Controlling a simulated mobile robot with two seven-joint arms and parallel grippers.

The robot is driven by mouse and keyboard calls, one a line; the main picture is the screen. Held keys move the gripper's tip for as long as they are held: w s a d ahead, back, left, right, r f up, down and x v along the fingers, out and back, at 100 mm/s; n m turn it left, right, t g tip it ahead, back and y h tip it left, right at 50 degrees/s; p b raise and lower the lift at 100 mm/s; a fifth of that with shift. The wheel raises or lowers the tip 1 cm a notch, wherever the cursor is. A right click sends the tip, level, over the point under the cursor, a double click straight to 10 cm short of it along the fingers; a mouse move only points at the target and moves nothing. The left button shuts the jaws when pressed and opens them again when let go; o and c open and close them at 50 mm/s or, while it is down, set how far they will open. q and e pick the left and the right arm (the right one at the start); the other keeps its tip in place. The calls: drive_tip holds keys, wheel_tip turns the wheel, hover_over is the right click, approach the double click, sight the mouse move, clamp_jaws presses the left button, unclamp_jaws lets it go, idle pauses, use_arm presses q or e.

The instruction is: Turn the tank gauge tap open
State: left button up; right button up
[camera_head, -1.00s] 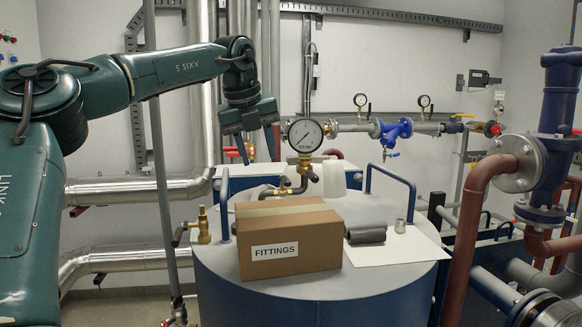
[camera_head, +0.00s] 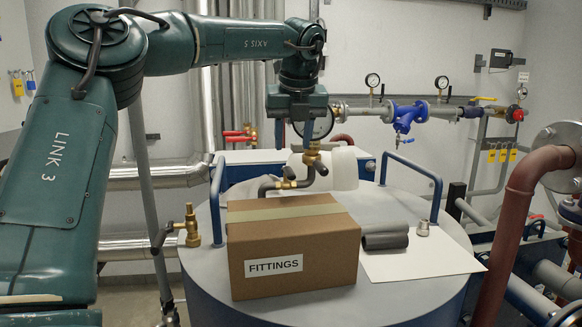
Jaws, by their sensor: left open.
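The tank gauge (camera_head: 325,124) stands on brass fittings above the blue-grey tank (camera_head: 205,250), its dial mostly hidden behind my left gripper. The brass gauge tap (camera_head: 313,158) is just below the dial; its handle position cannot be made out. A bent pipe with more brass fittings (camera_head: 289,178) leads to it. My left gripper (camera_head: 294,138) is open and points down, in front of the gauge and just above the tap. I see no contact with the tap, but the depth is hard to judge. My right gripper is not in view.
A cardboard box marked FITTINGS (camera_head: 293,250) stands on the tank lid in front of the tap. A grey roll (camera_head: 385,241) and a white sheet (camera_head: 420,262) lie to its right. Blue handles (camera_head: 437,195) rise at the lid's sides. A brass valve (camera_head: 191,226) is at the left.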

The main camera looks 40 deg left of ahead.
sight(290, 171)
use_arm(q)
drive_tip(key=p+x, duration=0.1)
drive_tip(key=x, duration=0.6)
drive_tip(key=shift+w+a+f, duration=0.1)
drive_tip(key=shift+c, duration=0.4)
clamp_jaws()
